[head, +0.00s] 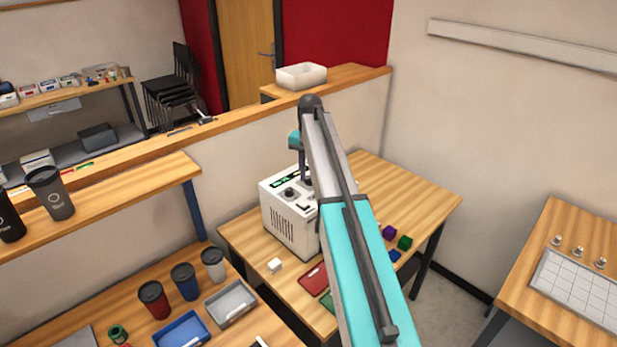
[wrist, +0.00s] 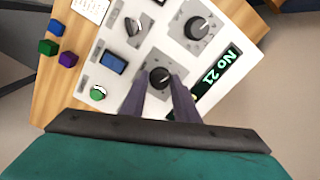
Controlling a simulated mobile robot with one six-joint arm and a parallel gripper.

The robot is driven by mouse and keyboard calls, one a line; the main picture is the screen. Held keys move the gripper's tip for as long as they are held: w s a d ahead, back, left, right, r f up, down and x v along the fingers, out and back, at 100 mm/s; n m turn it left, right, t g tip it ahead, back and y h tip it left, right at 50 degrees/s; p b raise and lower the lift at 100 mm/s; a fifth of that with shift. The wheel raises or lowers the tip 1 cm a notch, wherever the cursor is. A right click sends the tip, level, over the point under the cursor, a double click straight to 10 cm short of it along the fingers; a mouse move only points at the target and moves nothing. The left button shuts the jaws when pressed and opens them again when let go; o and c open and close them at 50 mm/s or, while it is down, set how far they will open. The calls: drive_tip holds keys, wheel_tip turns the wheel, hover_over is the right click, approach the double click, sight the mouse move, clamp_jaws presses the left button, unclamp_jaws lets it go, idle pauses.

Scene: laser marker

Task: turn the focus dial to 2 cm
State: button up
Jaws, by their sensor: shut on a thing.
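The white laser marker (head: 281,215) stands on a wooden table, partly behind my arm in the head view. In the wrist view its panel (wrist: 118,100) fills the middle. My gripper (wrist: 160,85) is shut on a small black dial (wrist: 161,75), with one finger on each side of it. A larger black dial (wrist: 198,27) on a grey scale plate sits above it, apart from the fingers. I cannot read the dial labels, so I cannot tell which is the focus dial.
The panel also has a black knob (wrist: 133,27), a blue rectangle (wrist: 113,62) and a green button (wrist: 98,92). Purple (head: 389,232), green (head: 404,243) and blue (head: 394,255) blocks lie on the table right of my arm. A red plate (head: 313,279) lies in front of the marker.

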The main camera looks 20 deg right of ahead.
drive_tip(key=m+b, duration=0.1)
drive_tip(key=m, duration=0.4)
drive_tip(key=shift+s+f, duration=0.1)
idle(0.3)
drive_tip(key=o, duration=1.1)
drive_tip(key=shift+c, duration=0.2)
drive_tip(key=shift+r+b, duration=0.3)
drive_tip(key=shift+r, duration=0.5)
wheel_tip(320, 180, up, 12)
drive_tip(key=b, duration=0.3)
drive_tip(key=shift+r, duration=0.15)
